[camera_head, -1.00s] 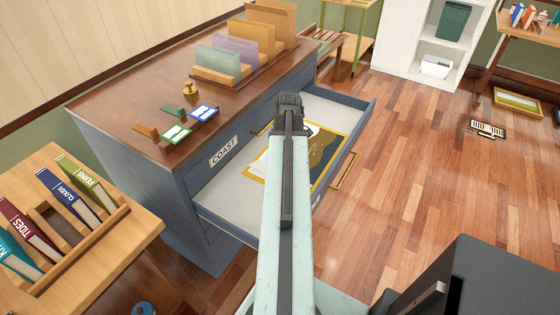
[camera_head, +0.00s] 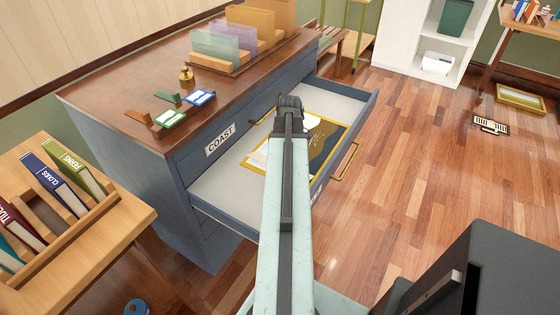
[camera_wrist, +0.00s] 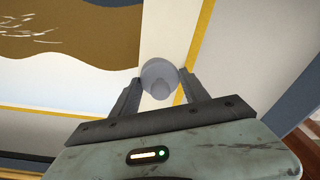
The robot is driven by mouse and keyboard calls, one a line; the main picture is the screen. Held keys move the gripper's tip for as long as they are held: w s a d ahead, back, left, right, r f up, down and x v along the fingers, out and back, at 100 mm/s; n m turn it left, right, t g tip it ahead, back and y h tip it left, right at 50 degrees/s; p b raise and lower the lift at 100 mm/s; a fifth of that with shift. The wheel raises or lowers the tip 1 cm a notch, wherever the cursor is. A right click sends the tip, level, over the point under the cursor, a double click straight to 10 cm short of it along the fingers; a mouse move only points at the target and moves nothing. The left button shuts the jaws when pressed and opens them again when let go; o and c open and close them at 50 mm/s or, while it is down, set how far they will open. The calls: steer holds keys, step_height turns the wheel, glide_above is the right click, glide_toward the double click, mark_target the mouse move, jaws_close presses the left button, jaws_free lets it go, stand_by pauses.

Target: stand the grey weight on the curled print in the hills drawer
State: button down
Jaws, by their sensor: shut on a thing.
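A grey weight (camera_wrist: 160,76), round with a knob, is between the two fingers of my gripper (camera_wrist: 161,82) in the wrist view. The fingers are shut on it. Below it lies the print (camera_wrist: 75,75), with brown, cream and blue areas and a yellow border. In the head view the print (camera_head: 328,145) lies in the open drawer (camera_head: 225,185), partly covered by my arm. The arm's end is over the drawer; the gripper and weight are hidden there. Whether the weight touches the print cannot be told.
The blue-grey cabinet (camera_head: 130,170) has a drawer labelled COAST (camera_head: 220,140) above the open one. A book rack (camera_head: 75,225) is at left.

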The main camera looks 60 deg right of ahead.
steer(key=shift+f+b, duration=0.65)
steer(key=shift+b, duration=0.05)
steer(key=shift+c, duration=2.4)
jaws_free()
steer(key=r+p, duration=0.8)
steer(key=shift+s+d, duration=0.1)
steer(key=shift+s, duration=0.3)
